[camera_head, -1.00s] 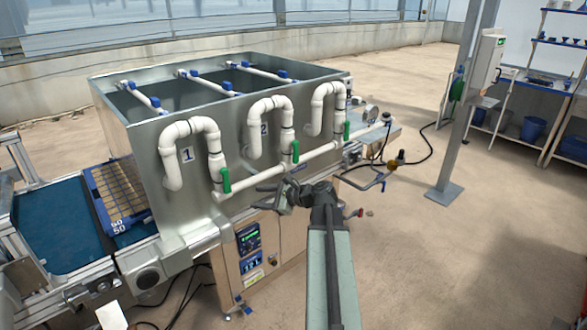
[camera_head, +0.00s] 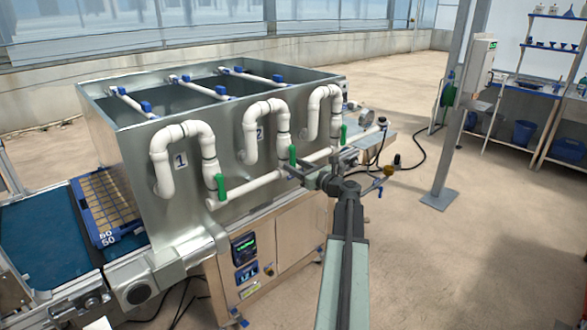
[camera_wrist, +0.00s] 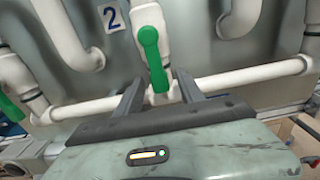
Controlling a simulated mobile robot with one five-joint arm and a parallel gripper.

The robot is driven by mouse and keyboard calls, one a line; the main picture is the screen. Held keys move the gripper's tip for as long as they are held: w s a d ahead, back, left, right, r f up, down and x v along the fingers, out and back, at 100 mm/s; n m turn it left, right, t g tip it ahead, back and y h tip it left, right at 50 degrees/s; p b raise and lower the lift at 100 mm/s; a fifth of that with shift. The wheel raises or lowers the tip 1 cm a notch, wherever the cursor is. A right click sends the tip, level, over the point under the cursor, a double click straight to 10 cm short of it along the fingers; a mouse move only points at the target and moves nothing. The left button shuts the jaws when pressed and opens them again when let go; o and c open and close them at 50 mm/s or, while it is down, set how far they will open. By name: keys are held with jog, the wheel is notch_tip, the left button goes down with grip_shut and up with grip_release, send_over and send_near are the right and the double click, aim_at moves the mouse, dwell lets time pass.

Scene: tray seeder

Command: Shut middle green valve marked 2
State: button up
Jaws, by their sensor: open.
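The middle green valve handle (camera_head: 292,154) sits on the white pipe at the tank front, beside the plate marked 2 (camera_head: 259,135). In the wrist view the green handle (camera_wrist: 150,50) hangs roughly along its pipe, slightly tilted, near the 2 plate (camera_wrist: 112,17). My gripper (camera_head: 296,166) is at this valve, just below and to the right in the head view. In the wrist view my gripper's fingers (camera_wrist: 159,82) are open, with the lower end of the handle between them. I cannot tell whether either finger touches it.
Another green valve (camera_head: 221,187) is left by plate 1 (camera_head: 181,160), and a third (camera_head: 343,134) is to the right. A horizontal white pipe (camera_head: 246,190) runs just behind the fingers. The control cabinet (camera_head: 290,236) is below. Open floor lies to the right.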

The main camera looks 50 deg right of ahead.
jog(key=shift+w, duration=0.1)
grip_shut()
dwell(1.3)
